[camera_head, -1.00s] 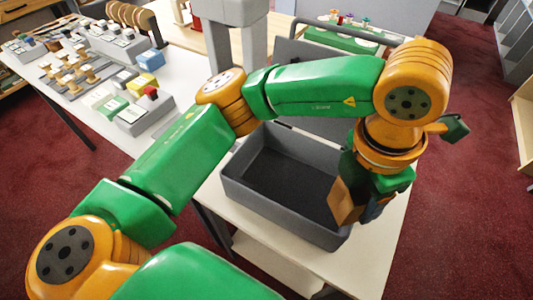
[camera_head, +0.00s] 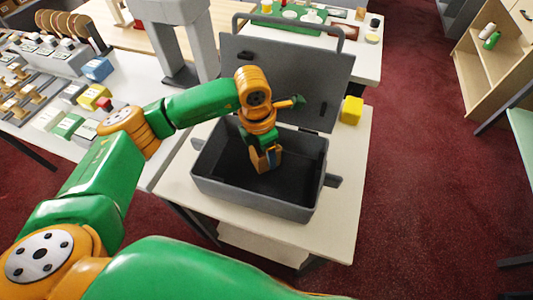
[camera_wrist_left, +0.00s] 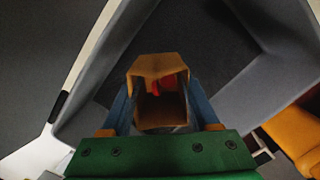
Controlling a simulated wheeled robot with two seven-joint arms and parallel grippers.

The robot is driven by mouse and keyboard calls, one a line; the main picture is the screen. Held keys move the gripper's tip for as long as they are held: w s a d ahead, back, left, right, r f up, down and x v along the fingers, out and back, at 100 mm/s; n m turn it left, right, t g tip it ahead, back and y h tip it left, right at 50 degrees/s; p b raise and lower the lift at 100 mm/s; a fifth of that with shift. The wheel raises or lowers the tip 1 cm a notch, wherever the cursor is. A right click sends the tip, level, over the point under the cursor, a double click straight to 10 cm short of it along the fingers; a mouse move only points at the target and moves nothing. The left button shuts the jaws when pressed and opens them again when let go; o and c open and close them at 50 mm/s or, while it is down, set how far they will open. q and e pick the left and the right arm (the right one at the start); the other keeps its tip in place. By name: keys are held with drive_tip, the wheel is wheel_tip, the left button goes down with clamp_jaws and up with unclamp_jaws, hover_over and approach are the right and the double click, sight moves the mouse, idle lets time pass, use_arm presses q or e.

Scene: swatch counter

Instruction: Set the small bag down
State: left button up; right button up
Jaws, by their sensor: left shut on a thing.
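The small bag (camera_head: 262,160) is tan-brown and hangs in my left gripper (camera_head: 266,153) over the open grey case (camera_head: 252,204). In the left wrist view the bag (camera_wrist_left: 158,66) sits between the two blue fingers, its mouth open toward the camera, with something red inside. The left gripper (camera_wrist_left: 160,108) is shut on it. The case has dark inner walls and its lid (camera_head: 290,78) stands open at the back. I cannot tell whether the bag touches the case floor. The right gripper is not in view.
A yellow block (camera_head: 351,110) lies on the white table (camera_head: 345,190), right of the lid. The case's walls rise around the gripper. A counter with swatches and small blocks (camera_head: 98,69) is at the left. A shelf (camera_head: 490,60) stands at the far right.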

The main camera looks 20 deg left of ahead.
use_arm(q)
wheel_tip(320, 180, down, 2)
drive_tip(key=shift+p, duration=0.35)
drive_tip(key=shift+f+b, duration=0.3)
drive_tip(key=shift+f, duration=0.05)
drive_tip(key=o, duration=1.3)
drive_tip(key=shift+r, duration=0.1)
drive_tip(key=shift+r+p, duration=0.3)
wheel_tip(320, 180, up, 12)
drive_tip(key=s+b, duration=0.1)
drive_tip(key=b, duration=0.1)
drive_tip(key=shift+a+f, duration=0.2)
drive_tip(key=shift+a, duration=0.25)
